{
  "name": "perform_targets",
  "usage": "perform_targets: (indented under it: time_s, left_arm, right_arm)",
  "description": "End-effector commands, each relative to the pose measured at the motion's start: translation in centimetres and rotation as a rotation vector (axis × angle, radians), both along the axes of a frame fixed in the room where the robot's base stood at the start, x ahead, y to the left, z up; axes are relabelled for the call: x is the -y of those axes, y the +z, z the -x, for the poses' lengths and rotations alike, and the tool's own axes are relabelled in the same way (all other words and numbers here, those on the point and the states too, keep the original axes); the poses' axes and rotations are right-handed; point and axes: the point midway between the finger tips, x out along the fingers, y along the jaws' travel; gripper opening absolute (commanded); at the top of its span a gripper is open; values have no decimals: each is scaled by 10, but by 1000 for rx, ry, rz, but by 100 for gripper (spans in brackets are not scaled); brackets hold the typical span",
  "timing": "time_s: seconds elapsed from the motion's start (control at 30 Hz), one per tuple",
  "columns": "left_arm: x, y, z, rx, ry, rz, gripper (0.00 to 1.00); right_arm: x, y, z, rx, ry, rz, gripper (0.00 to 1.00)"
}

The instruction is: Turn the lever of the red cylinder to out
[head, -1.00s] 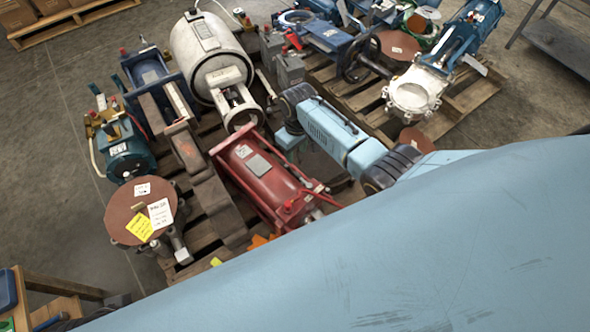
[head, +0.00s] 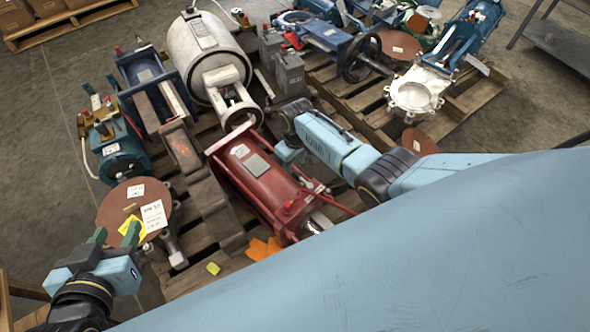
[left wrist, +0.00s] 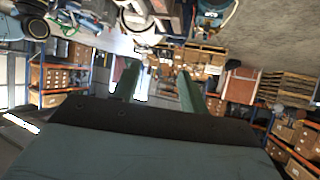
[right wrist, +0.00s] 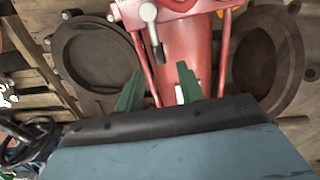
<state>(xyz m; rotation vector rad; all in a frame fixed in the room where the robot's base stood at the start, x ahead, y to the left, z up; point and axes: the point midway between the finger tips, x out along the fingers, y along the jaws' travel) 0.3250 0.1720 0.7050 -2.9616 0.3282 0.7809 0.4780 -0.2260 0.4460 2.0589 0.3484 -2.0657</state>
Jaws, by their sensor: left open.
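The red cylinder (head: 262,180) lies on the pallet near the middle of the head view, with a pale label on its side. In the right wrist view the red cylinder (right wrist: 190,55) fills the top centre. A grey lever (right wrist: 156,42) shows on it, pointing down in the picture. My right gripper (right wrist: 158,78) is open, fingers apart, facing the cylinder below the lever; I see no contact. In the head view its fingertips are hidden. My left gripper (head: 115,234) is open and empty, in front of the brown disc at lower left.
A brown disc with tags (head: 118,198) stands left of the cylinder. A grey tank (head: 208,48), a blue motor unit (head: 118,158) and grey boxes (head: 287,76) crowd the pallet behind. A silver valve (head: 414,92) sits on the right pallet. Bare floor (head: 35,150) lies left.

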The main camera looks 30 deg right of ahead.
Motion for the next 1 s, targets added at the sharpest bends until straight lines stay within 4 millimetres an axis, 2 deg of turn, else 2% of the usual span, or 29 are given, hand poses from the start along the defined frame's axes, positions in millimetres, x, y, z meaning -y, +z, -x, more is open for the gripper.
perform_targets:
  time_s: [0.3,0.6,0.8,1.0]
  left_arm:
    - [16,45,-22,305,-25,85,44]
    - [26,87,-27,544,-41,155,44]
    - [27,99,-26,613,-45,176,44]
    - [28,102,-25,626,-46,179,44]
  right_arm:
    - [-1,-20,0,0,1,0,38]
    - [-1,-33,0,0,1,0,38]
    - [-1,-37,0,0,1,0,38]
    - [-1,-37,0,0,0,0,38]
